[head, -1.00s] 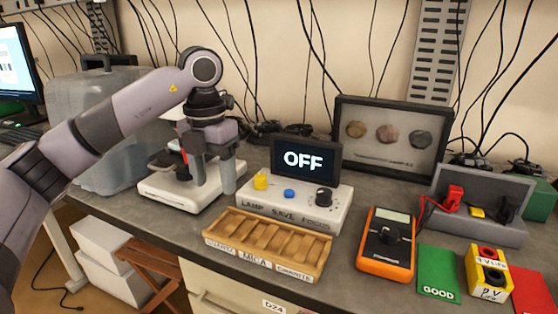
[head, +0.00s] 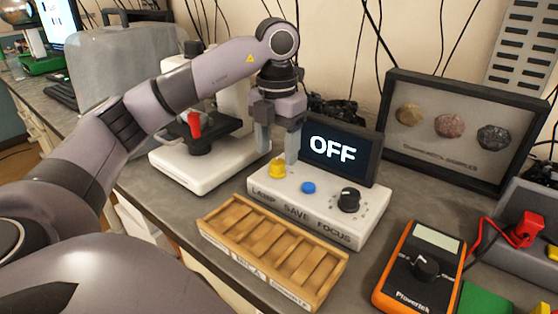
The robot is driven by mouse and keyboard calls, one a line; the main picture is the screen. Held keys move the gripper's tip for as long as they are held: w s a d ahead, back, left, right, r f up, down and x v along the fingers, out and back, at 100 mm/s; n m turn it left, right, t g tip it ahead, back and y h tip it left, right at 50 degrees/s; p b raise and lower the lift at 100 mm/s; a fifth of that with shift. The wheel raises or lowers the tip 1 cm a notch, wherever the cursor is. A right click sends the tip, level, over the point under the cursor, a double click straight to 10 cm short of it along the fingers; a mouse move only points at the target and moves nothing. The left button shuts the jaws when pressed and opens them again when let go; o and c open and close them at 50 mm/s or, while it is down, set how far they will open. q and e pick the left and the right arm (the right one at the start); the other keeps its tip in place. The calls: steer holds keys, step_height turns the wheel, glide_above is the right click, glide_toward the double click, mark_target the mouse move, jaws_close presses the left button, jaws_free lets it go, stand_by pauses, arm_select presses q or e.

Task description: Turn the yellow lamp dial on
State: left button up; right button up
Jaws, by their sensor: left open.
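The yellow lamp dial (head: 277,169) sits on the left end of a white control box (head: 327,228), above the printed word LAMP. A small screen (head: 341,152) behind the box reads OFF. My left gripper (head: 277,155) is open and points down at the dial. One finger is to the left of the dial and the other to its right and slightly behind. The fingertips are close to the dial's height; I cannot tell whether they touch it. My right gripper is not in view.
A blue button (head: 308,188) and a black focus knob (head: 348,200) share the box. A wooden sample tray (head: 272,250) lies in front. A white microscope (head: 190,168) with a red part stands left. An orange multimeter (head: 420,266) lies right. A framed rock display (head: 455,128) stands behind.

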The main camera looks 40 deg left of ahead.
mark_target(278, 167)
arm_select(q)
steer(key=shift+f, duration=1.45)
steer(key=c, duration=1)
steer(key=shift+c, duration=0.2)
